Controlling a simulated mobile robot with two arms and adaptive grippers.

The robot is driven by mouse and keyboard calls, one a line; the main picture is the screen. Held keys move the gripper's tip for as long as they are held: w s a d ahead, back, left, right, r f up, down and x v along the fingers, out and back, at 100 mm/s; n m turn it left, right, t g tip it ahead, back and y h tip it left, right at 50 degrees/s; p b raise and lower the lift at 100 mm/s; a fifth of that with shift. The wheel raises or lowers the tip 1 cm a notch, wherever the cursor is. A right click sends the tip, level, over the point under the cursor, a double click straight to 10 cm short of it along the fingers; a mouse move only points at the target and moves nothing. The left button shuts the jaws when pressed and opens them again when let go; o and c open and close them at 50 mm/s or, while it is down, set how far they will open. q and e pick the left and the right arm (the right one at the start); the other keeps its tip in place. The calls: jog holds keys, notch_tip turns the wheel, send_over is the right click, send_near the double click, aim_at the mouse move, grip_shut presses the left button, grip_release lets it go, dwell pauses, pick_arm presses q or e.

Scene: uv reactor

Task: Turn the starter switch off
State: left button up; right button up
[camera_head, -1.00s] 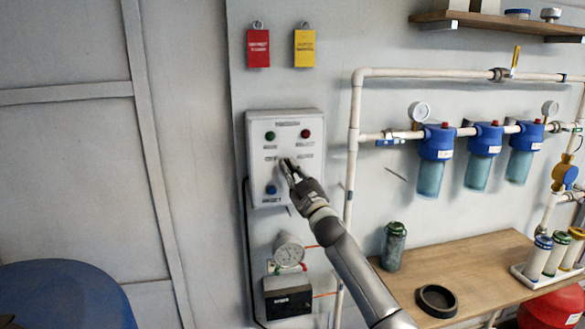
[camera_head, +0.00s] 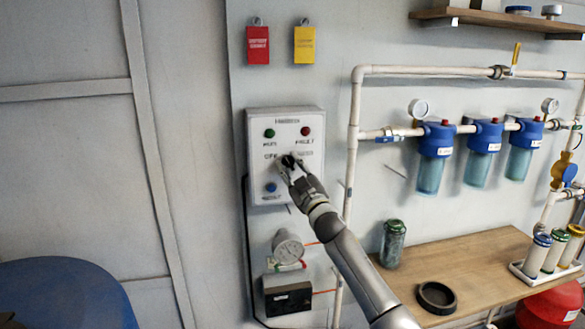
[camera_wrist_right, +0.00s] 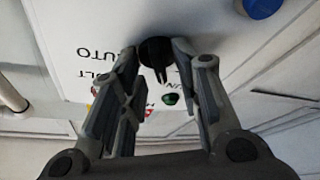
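The starter switch (camera_head: 288,160) is a small black knob in the middle of the white control box (camera_head: 257,185) on the wall. An "OFF" label shows at its upper left in the head view. My right gripper (camera_head: 290,163) is at the knob, fingers spread. In the right wrist view, which sees the panel upside down, the black knob (camera_wrist_right: 155,52) lies between the fingertips of my right gripper (camera_wrist_right: 155,58). The right-hand fingertip in that view is very close to it; I cannot tell if it touches. My left gripper is not in view.
The box also has a green lamp (camera_head: 269,133), a red lamp (camera_head: 305,131) and a blue button (camera_head: 271,187). A white pipe (camera_head: 352,150) runs just right of the box. The wall left of the box is bare.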

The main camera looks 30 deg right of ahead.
jog(key=shift+f, duration=0.1)
jog(key=shift+s+f, duration=0.2)
jog(key=shift+s, duration=0.2)
jog(key=v, duration=1.1)
